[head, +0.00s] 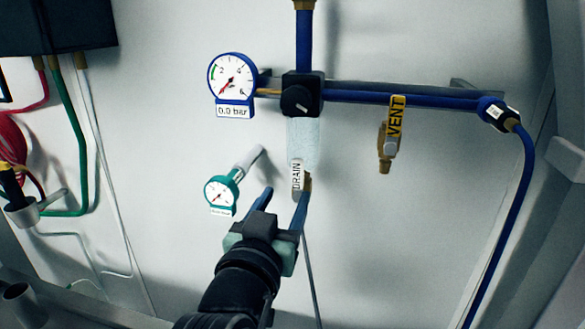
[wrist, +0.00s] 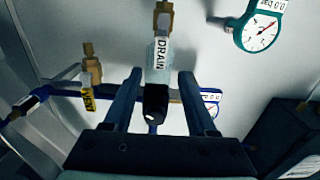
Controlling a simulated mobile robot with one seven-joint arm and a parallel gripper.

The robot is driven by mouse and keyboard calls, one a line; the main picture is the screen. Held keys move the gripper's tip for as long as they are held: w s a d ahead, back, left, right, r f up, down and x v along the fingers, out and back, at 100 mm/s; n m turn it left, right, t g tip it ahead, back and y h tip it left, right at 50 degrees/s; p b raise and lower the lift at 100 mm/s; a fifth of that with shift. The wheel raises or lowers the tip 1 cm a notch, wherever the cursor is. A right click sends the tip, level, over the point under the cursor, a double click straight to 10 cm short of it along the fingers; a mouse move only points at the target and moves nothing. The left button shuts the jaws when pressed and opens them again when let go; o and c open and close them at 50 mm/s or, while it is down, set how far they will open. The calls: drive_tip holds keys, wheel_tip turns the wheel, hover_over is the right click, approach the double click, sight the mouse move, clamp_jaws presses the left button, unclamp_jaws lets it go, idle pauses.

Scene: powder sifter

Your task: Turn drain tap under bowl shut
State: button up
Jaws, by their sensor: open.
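The drain tap (head: 296,177) hangs under the clear bowl (head: 304,140) and carries a white DRAIN label. Its brass body (wrist: 162,20) shows in the wrist view, with the label (wrist: 161,52) along it. My gripper (head: 284,196) is open and empty, just below and in front of the tap. In the head view its right finger overlaps the tap's lower end; I cannot tell whether they touch. In the wrist view the bowl (wrist: 157,74) appears between the two fingers of my gripper (wrist: 159,76), beyond the tips.
A teal gauge (head: 222,195) sticks out from the wall left of my gripper. A blue gauge (head: 232,78) reads 0.0 bar beside the black regulator (head: 302,95). The yellow VENT valve (head: 396,117) hangs from the blue pipe to the right. The wall below it is clear.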

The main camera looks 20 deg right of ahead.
sight(297, 174)
drive_tip(key=p+x, duration=0.1)
drive_tip(key=x, duration=0.6)
drive_tip(key=shift+w+d+p, duration=0.15)
drive_tip(key=shift+w+p, duration=0.1)
drive_tip(key=shift+p, duration=0.1)
clamp_jaws()
idle(1.0)
